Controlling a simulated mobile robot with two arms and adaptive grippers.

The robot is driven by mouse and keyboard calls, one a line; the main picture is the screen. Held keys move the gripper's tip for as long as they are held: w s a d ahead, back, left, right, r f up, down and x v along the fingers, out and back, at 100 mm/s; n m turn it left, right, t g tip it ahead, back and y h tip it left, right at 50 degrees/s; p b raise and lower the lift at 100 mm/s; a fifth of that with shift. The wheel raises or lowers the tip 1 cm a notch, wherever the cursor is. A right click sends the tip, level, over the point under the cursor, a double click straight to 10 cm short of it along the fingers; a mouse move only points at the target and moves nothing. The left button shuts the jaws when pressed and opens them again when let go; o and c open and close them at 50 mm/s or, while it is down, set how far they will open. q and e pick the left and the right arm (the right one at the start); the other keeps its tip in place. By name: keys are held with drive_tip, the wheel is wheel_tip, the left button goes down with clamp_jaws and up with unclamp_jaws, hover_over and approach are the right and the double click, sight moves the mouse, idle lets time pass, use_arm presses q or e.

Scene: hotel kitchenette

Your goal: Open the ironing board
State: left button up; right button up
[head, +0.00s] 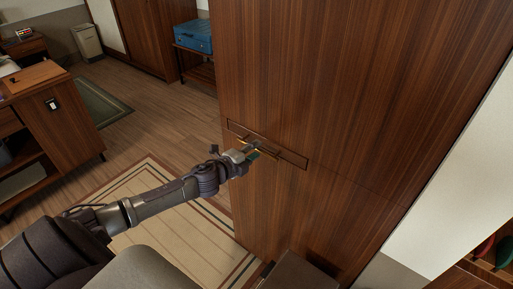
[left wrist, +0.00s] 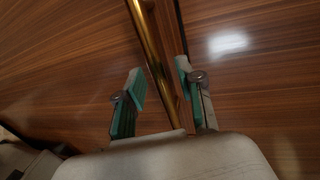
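A tall wooden cabinet front (head: 330,85) fills the middle of the head view. A brass bar handle (head: 271,154) sits on it within a dark rectangular outline; the bar also shows in the left wrist view (left wrist: 149,38). The panel with the handle looks closed and flush. No ironing board shape can be made out apart from this panel. My left gripper (head: 256,150) is at the handle. In the left wrist view its two teal-padded fingers (left wrist: 160,80) are apart, one on each side of the bar, with visible gaps. My right gripper is not in view.
A dark box-like piece (head: 298,272) stands low at the cabinet's foot. A striped rug (head: 180,235) lies on the wooden floor to the left. A wooden desk unit (head: 60,125) stands at far left, and a blue case (head: 194,36) rests on a rack behind.

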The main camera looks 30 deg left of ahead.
use_arm(q)
drive_tip(key=shift+x, duration=0.75)
clamp_jaws()
